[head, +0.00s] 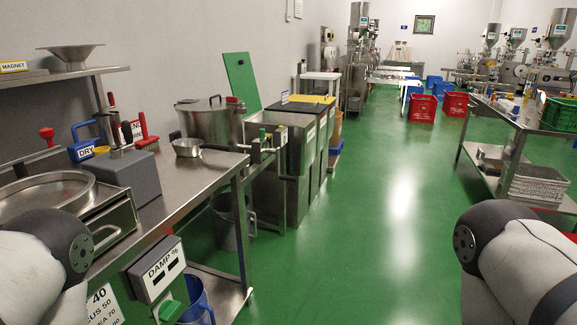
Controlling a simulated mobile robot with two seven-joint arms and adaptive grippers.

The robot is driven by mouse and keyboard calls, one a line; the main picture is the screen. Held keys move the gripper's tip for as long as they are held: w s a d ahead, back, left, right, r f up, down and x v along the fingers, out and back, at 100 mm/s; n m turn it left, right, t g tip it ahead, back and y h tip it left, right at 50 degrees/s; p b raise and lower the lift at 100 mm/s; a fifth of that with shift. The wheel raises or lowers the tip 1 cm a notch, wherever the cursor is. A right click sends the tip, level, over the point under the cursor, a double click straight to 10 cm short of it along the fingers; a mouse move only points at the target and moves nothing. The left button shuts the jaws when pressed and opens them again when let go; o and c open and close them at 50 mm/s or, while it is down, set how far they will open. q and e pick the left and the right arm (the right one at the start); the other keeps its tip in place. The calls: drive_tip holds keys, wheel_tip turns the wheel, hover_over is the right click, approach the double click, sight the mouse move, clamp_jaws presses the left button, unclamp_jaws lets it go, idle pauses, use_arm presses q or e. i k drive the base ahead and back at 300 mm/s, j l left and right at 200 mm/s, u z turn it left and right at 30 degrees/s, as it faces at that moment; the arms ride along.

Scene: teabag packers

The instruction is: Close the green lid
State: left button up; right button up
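The green lid (242,81) stands raised, nearly upright and leaning slightly, at the back left of a steel bin (291,152). It rises above the bin's rim near the grey wall, and its lower edge is partly hidden behind a large steel pot. A small dark knob or hole shows on its face. The bin's top under it is uncovered, but its inside is mostly hidden. Only parts of my two arms show, at the lower left and lower right corners. Neither gripper is in view.
A steel table (185,189) with the lidded pot (212,121) and a small pan (187,147) stands before the bin. A neighbouring bin has a yellow and dark top (302,104). The green floor (380,215) is clear. A steel cart (511,125) stands right.

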sight(238, 66)
drive_tip(key=i+l+u, duration=0.25)
drive_tip(key=i+l, duration=0.95)
